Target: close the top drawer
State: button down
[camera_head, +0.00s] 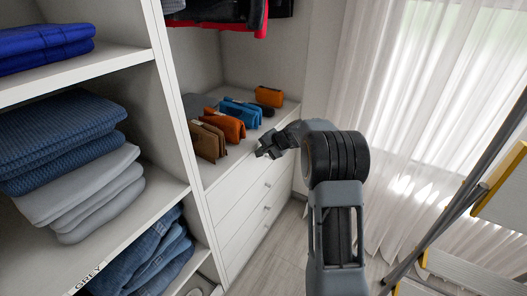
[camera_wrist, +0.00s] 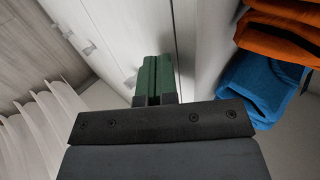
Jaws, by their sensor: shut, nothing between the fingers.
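The top drawer (camera_head: 236,186) is in the white drawer unit, just below the shelf top that carries the bags. Its front looks flush or nearly flush with the fronts below; I cannot tell whether a small gap is left. My gripper (camera_head: 264,152) is in front of the upper part of the unit, near the shelf edge, and hides part of it. In the wrist view, my gripper's green fingers (camera_wrist: 153,80) are together and empty, pointing along the white front (camera_wrist: 148,25). I cannot tell whether they touch it.
Brown, orange and blue bags (camera_head: 232,128) stand on the shelf top above the drawers. Folded clothes (camera_head: 65,135) fill the cubbies at left. A white curtain (camera_head: 410,120) hangs at right, with a ladder-like frame (camera_head: 500,190) before it. Floor (camera_head: 268,262) is clear beside the drawers.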

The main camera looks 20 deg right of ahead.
jog(key=s+d+f+p+v, duration=0.1)
jog(key=f+p+v, duration=0.1)
jog(key=v, duration=1.1)
jog(key=s+a+r+n+g+h+p, duration=0.1)
jog(key=s+a+r+n+p, duration=0.1)
jog(key=s+a+r+p, duration=0.4)
jog(key=s+a+r+n+g+h+p, duration=0.15)
jog(key=s+a+r+n+p, duration=0.3)
jog(key=r, duration=0.45)
jog(key=s+a+r+n+h+p, duration=0.1)
jog(key=s+r+p, duration=0.3)
jog(key=s+p, duration=0.2)
jog(key=s+a+r+n+g+h+p, duration=0.1)
jog(key=s+a+r+n+h+p, duration=0.1)
jog(key=s+r+p, duration=0.3)
jog(key=s+p, duration=0.2)
jog(key=s, duration=0.2)
jog(key=shift+s+p, duration=0.25)
jog(key=shift+p, duration=0.05)
jog(key=shift+n, duration=0.25)
